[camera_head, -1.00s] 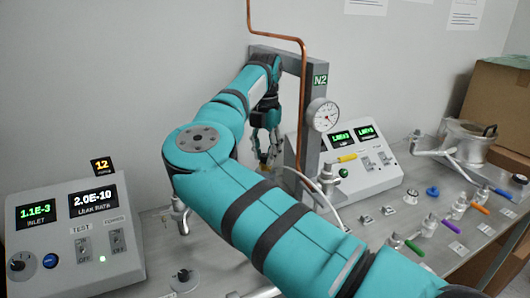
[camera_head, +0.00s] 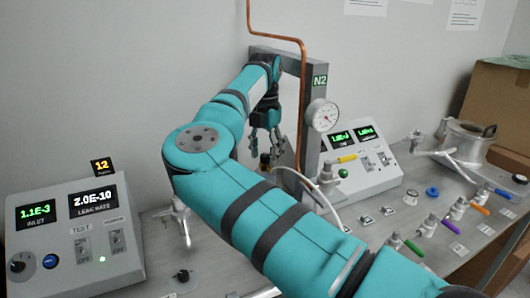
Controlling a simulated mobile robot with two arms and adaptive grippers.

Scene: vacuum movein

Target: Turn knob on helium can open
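My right arm reaches across the bench from the lower right, and its gripper (camera_head: 266,147) hangs fingers down near the N2 frame. The dark fingers look spread apart. A small dark and brass-coloured knob-like fitting (camera_head: 265,162) shows just below the fingertips, with a small gap. I cannot tell whether it is the helium can's knob. The can's body is not clearly visible; my arm covers that part of the bench. My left gripper is out of view.
An N2 frame (camera_head: 313,107) with a gauge (camera_head: 322,115) and copper pipe (camera_head: 303,70) stands close beside the gripper. A leak-detector console (camera_head: 72,235) is at left, another console (camera_head: 372,160) at right. Several coloured-handle valves and a metal chamber (camera_head: 466,140) crowd the right side.

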